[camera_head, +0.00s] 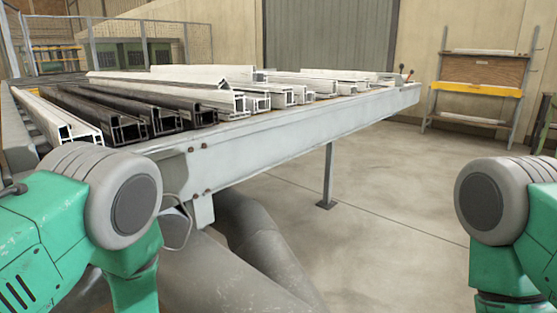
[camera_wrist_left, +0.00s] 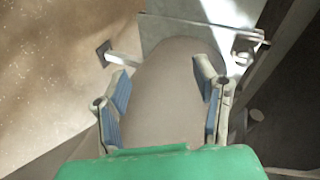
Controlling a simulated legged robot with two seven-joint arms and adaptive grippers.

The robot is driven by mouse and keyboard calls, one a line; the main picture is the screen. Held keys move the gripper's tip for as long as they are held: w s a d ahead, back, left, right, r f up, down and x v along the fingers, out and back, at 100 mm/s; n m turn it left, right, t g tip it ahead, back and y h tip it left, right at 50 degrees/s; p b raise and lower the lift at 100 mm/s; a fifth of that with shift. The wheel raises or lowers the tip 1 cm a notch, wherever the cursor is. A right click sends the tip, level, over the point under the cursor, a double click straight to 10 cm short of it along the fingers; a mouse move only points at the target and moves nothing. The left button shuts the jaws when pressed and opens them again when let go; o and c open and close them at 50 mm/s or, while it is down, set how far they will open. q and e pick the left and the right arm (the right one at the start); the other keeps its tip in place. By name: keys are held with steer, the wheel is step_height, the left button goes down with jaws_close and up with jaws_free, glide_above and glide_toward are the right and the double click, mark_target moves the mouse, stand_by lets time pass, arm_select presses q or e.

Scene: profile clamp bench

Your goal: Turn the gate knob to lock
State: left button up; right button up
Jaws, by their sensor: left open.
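I cannot identify the gate knob with certainty in either view. Small red-tipped levers (camera_head: 406,73) stand at the far right end of the bench (camera_head: 300,128) in the head view, too small to make out. My left gripper (camera_wrist_left: 162,78) is open in the left wrist view, its blue-padded fingers spread with nothing held between them. A large grey rounded shape lies behind the fingers, probably my own leg. In the head view only my upper arms show at both sides; neither gripper is visible there. My right gripper is in no view.
White profiles (camera_head: 205,87) and dark profiles (camera_head: 130,110) lie across the bench. A bench leg (camera_head: 328,175) stands on the floor; its foot plate (camera_wrist_left: 104,53) shows in the wrist view. A shelf rack (camera_head: 480,90) stands at the back right. Floor right of the bench is clear.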

arm_select(q)
steer(key=s+d+f+n+g+h+p, duration=0.1)
steer(key=s+d+n+g+h, duration=0.1)
steer(key=s, duration=0.9)
steer(key=s+d+f+n+g+h+p, duration=0.1)
steer(key=s+d+n+g+h, duration=0.1)
steer(key=s, duration=0.9)
steer(key=s+d+f+n+g+h+p, duration=0.2)
steer(key=s+g, duration=0.4)
steer(key=s, duration=0.5)
steer(key=shift+s+d+n+h, duration=0.15)
steer(key=shift+d+n+h, duration=0.25)
steer(key=shift+h, duration=0.6)
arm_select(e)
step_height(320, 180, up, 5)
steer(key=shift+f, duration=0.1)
arm_select(q)
steer(key=shift+a, duration=0.1)
steer(key=shift+c, duration=0.5)
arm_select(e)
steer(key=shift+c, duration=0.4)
